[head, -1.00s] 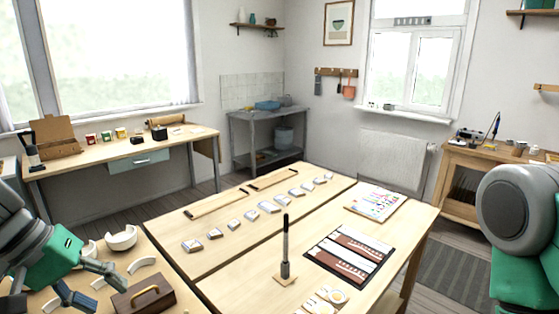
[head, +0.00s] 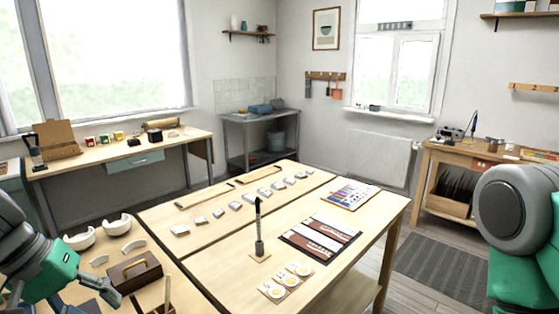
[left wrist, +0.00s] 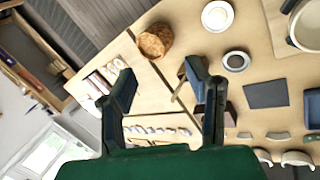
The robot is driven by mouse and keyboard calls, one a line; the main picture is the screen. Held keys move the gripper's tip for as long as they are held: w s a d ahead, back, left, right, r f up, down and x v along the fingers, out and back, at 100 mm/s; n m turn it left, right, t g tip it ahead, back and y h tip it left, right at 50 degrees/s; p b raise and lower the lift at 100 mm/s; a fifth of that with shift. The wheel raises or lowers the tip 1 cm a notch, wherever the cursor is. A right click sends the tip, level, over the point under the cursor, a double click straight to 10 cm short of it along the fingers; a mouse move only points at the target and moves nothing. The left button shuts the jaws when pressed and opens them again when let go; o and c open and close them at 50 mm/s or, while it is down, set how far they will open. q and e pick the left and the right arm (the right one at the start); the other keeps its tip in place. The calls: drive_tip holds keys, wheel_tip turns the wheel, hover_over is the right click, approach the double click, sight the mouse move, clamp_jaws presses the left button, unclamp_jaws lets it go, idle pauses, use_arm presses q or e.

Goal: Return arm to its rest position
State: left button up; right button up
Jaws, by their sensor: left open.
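My left arm, with its green shell, comes in at the lower left of the head view. Its gripper (head: 88,298) is open and empty, low beside the wooden box with a handle (head: 135,272). In the left wrist view the two dark fingers of this gripper (left wrist: 163,78) stand wide apart, with nothing held between them. The worktable shows beyond them. My right arm shows only as a grey round joint and green links at the right edge of the head view. The right gripper is out of view.
White curved bowl pieces (head: 80,240) lie near the left gripper. A woven basket (left wrist: 155,41) and white bowl (left wrist: 217,15) show in the wrist view.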

use_arm(q)
drive_tip(key=s+a+f+m+g+y, duration=0.1)
drive_tip(key=s+f, duration=0.3)
drive_tip(key=f, duration=0.4)
drive_tip(key=s+f+m+g+y, duration=0.1)
drive_tip(key=s+f+y, duration=0.1)
drive_tip(key=s+f, duration=0.3)
drive_tip(key=s+a+f+m+g+y, duration=0.1)
drive_tip(key=s+f, duration=0.4)
drive_tip(key=f, duration=0.6)
drive_tip(key=shift+a+m+y, duration=0.3)
drive_tip(key=shift+y, duration=0.5)
drive_tip(key=s+d+f+m+h, duration=0.1)
drive_tip(key=s+d+f, duration=0.4)
drive_tip(key=s, duration=0.1)
wheel_tip(320, 180, down, 11)
drive_tip(key=w+m+t+b, duration=0.1)
drive_tip(key=w+b, duration=0.1)
drive_tip(key=b, duration=0.9)
drive_tip(key=shift+w+d+b, duration=0.25)
drive_tip(key=shift+d+b, duration=0.15)
drive_tip(key=shift+d, duration=0.05)
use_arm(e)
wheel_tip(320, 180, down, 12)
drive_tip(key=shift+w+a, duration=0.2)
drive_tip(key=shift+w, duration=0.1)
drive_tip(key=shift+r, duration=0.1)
